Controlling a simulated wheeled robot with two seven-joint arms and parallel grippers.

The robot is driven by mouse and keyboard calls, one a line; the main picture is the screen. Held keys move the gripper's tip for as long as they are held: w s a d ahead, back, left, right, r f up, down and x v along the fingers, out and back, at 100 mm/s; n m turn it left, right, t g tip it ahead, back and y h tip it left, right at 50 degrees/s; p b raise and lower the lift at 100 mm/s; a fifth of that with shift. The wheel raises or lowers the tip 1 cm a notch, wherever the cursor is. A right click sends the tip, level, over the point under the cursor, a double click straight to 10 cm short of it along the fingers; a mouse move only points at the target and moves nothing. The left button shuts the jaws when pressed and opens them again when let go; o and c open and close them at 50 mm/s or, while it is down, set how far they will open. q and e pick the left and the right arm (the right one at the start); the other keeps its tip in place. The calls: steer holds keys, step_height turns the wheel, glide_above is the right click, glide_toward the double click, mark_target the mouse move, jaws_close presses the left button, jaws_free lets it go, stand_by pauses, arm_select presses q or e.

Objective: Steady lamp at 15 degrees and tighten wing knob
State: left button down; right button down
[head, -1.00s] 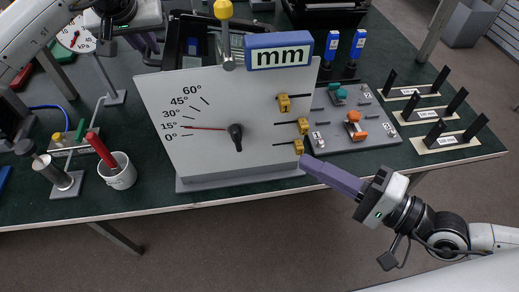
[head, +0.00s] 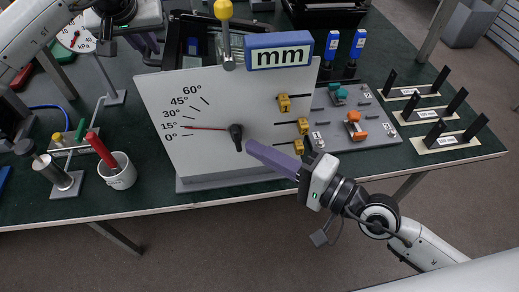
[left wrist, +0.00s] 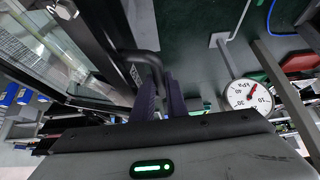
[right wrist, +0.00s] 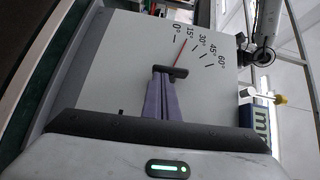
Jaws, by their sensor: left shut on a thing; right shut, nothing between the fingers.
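The floodlight lamp (head: 172,52), a black frame, stands behind a white panel (head: 200,95) with an angle scale. A red pointer (head: 205,128) on the panel lies close to the 15° mark. The black wing knob (head: 236,132) sits at the pointer's pivot. My left gripper (head: 151,43) is behind the panel's upper left; in the left wrist view its purple fingers (left wrist: 160,92) are shut on the lamp's black bar handle (left wrist: 149,62). My right gripper (head: 249,146) is shut and empty, its fingertips right at the knob, which also shows in the right wrist view (right wrist: 176,72); contact is unclear.
Yellow sliders (head: 302,126) sit on the panel's right side. A grey board (head: 350,125) with orange and teal knobs lies to the right. A white cup (head: 119,172) with a red-handled tool stands left. A blue "mm" sign (head: 280,52) tops the panel.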

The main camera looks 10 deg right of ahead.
steer(key=shift+a, duration=0.15)
steer(key=shift+s+a+f, duration=0.1)
steer(key=shift+a+f, duration=0.2)
steer(key=shift+a, duration=0.15)
stand_by(0.4)
